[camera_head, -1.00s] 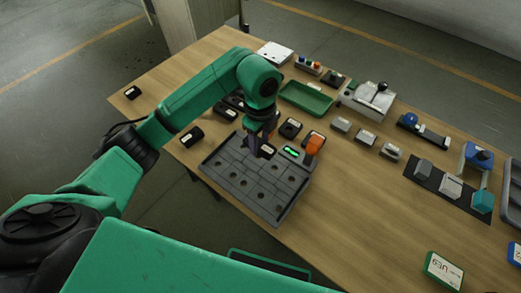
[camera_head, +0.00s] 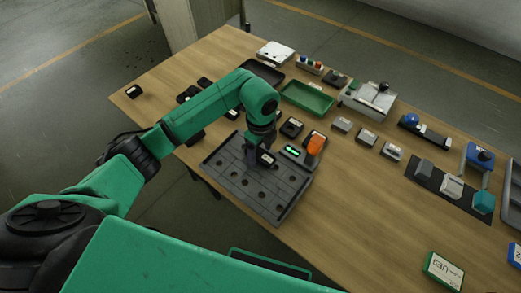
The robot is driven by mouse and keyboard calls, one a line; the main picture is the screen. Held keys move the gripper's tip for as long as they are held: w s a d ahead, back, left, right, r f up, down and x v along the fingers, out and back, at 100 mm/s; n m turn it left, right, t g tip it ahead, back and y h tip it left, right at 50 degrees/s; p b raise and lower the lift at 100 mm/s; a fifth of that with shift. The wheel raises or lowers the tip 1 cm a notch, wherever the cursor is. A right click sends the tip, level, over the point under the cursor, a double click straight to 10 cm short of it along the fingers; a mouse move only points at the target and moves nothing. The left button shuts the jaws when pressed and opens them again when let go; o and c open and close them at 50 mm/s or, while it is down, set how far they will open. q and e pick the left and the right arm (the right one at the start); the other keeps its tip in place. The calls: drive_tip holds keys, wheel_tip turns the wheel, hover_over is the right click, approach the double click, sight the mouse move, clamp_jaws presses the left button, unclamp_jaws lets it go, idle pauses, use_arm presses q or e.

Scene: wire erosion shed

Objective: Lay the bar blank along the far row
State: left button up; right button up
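The grey plate (camera_head: 225,160) with rows of cells and several round holes lies at the table's near-left edge. My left gripper (camera_head: 262,158) points down over its far part. A dark piece with a pale label (camera_head: 267,158) sits at the fingertips and appears gripped; I take it as the bar blank. The fingers are partly hidden by the wrist, and I cannot tell whether the piece touches the plate. An orange handle (camera_head: 316,145) and a small unit with a green display (camera_head: 292,150) stand at the plate's far-right corner. My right gripper is not in view.
Dark labelled blocks (camera_head: 291,128) stand just beyond the plate. A green tray (camera_head: 307,97) and a dark tray (camera_head: 262,73) lie further back. Grey blocks (camera_head: 366,137) and a dark mat (camera_head: 436,190) are to the right. The wooden table (camera_head: 360,220) is clear right of the plate.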

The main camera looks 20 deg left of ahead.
sight(261, 153)
use_arm(q)
drive_tip(key=shift+r+p, duration=0.3)
drive_tip(key=shift+r, duration=0.3)
wheel_tip(261, 153, up, 12)
drive_tip(key=b, duration=0.1)
drive_tip(key=shift+f, duration=0.2)
